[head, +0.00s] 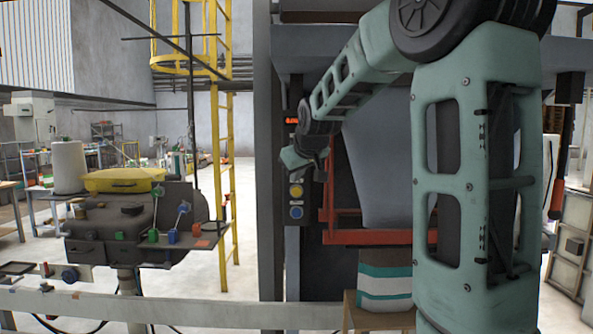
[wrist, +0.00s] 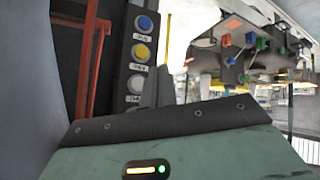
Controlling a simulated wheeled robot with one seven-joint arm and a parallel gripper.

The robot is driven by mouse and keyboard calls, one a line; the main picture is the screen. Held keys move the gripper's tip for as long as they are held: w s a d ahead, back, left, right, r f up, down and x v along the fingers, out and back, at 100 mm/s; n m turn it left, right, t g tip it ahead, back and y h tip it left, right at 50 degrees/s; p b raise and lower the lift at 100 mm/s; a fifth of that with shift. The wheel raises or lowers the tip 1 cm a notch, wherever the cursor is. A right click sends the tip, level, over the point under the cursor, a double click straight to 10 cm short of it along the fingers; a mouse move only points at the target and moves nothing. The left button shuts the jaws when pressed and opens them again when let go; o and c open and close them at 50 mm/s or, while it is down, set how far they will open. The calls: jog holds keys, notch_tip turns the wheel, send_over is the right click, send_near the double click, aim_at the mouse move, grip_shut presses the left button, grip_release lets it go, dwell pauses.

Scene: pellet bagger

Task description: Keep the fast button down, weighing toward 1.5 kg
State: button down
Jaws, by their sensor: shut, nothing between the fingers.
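A dark control panel (head: 290,235) stands on the column, with a small lit orange-red display (head: 291,121) whose digits I cannot read. Its yellow button (head: 296,191) and blue button (head: 296,211) are in plain view. The wrist view, upside down, shows the blue button (wrist: 145,23), the yellow button (wrist: 140,52) and a pale button (wrist: 136,84), each with a label too small to read surely. My gripper (head: 292,158) is shut and empty at the panel, above the yellow button. In the wrist view its fingers (wrist: 158,86) reach beside the pale button; contact cannot be told.
A pale grey hopper or bag (head: 375,170) hangs by a red frame (head: 345,237), partly behind my arm. A white-and-teal striped sack (head: 385,286) is below. A rail (head: 200,307) crosses the front.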

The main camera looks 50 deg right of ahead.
jog(key=w+d+p, duration=0.2)
jog(key=w+d, duration=0.3)
jog(key=d, duration=0.1)
jog(key=shift+w+d, duration=0.2)
jog(key=shift+w, duration=0.05)
jog(key=shift+d, duration=0.1)
dwell(2.0)
jog(key=shift+w+d, duration=0.2)
jog(key=shift+w, duration=0.05)
jog(key=shift+w+d, duration=0.3)
jog(key=shift+d, duration=0.05)
dwell(0.8)
dwell(1.2)
jog(key=shift+s+a+b, duration=0.35)
jog(key=shift+s+a, duration=0.25)
jog(key=shift+a, duration=0.05)
jog(key=shift+s+a+b, duration=1.05)
jog(key=shift+s+a, duration=0.55)
jog(key=shift+a, duration=0.3)
